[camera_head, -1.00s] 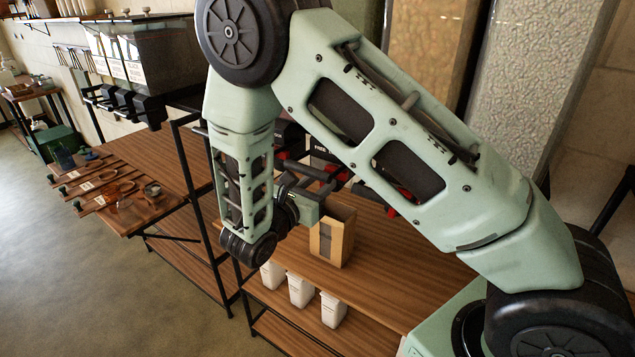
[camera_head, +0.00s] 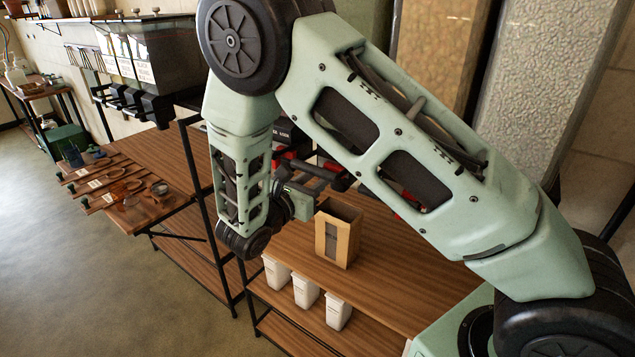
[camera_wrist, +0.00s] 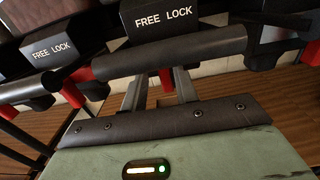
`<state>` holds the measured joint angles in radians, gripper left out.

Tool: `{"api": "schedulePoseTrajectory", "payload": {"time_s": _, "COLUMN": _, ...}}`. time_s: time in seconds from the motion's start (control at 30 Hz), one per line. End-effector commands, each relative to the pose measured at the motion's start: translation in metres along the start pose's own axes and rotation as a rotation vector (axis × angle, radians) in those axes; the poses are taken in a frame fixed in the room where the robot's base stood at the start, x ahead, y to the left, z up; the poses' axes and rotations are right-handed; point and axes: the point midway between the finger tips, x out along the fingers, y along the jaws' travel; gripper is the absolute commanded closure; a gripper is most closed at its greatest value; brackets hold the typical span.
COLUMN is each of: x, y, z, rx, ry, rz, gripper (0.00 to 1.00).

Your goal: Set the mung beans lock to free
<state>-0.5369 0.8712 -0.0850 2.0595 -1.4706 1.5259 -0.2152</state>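A dark dispenser block marked "FREE LOCK" (camera_wrist: 163,20) is straight ahead in the wrist view, with a thick dark bar (camera_wrist: 165,52) across its front. A red lever part (camera_wrist: 166,80) shows below the bar. My gripper (camera_wrist: 160,88) is just below this bar, its two fingers spread with the red part between them. The fingertips pass behind the bar, so contact cannot be told. In the head view my gripper (camera_head: 322,182) is under the dispenser row, partly hidden by my arm. No mung beans label is readable.
A second "FREE LOCK" block (camera_wrist: 48,50) with its own bar and red part (camera_wrist: 73,94) is close on the left. An open paper bag (camera_head: 338,236) stands on the wooden shelf (camera_head: 395,290) below. Several white cups (camera_head: 306,291) sit on the lower shelf.

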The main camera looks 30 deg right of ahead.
Motion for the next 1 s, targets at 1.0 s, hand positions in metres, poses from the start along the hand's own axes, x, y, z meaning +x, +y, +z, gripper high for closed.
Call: {"api": "schedulePoseTrajectory", "payload": {"time_s": 1.0, "x": -0.135, "y": 0.0, "z": -0.004, "rx": 0.001, "ry": 0.001, "rz": 0.002, "gripper": 0.65}}
